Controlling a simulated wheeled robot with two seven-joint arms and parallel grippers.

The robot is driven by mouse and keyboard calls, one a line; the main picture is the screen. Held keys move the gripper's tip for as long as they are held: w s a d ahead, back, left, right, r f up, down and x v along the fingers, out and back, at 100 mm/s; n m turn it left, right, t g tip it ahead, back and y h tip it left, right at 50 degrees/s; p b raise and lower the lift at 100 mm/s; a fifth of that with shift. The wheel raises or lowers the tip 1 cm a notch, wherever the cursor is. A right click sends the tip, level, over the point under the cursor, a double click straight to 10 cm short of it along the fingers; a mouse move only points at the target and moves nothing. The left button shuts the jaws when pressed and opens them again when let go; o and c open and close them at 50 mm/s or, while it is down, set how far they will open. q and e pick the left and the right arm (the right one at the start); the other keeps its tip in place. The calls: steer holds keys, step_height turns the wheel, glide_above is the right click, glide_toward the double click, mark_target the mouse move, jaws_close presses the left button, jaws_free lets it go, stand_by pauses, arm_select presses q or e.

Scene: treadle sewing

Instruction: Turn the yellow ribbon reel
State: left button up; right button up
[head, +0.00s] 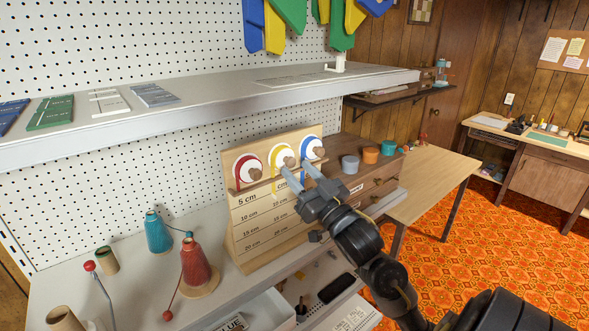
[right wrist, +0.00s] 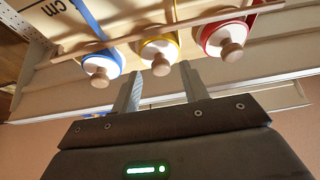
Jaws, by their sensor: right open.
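The yellow ribbon reel (head: 278,153) is the middle of three reels on an upright wooden board (head: 262,215). It has a white face, a yellow rim and a wooden knob. My right gripper (head: 298,170) is open, its fingers pointing at the board near the yellow reel's knob. In the right wrist view the yellow reel (right wrist: 158,48) lies ahead, its knob (right wrist: 161,66) between the two fingertips (right wrist: 160,75). Whether the fingers reach around the knob or stop short is hard to tell. My left gripper is not in view.
The red reel (head: 243,165) and blue reel (head: 309,145) flank the yellow one closely. Thread cones (head: 196,264) stand on the bench at left. A grey shelf (head: 200,105) hangs above the board. A wooden drawer box (head: 375,180) stands to the right.

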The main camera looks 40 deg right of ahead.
mark_target(286, 160)
steer(key=shift+x, duration=1.1)
steer(key=shift+a, duration=0.1)
steer(key=c, duration=0.9)
steer(key=shift+c, duration=0.2)
steer(key=shift+n, duration=0.3)
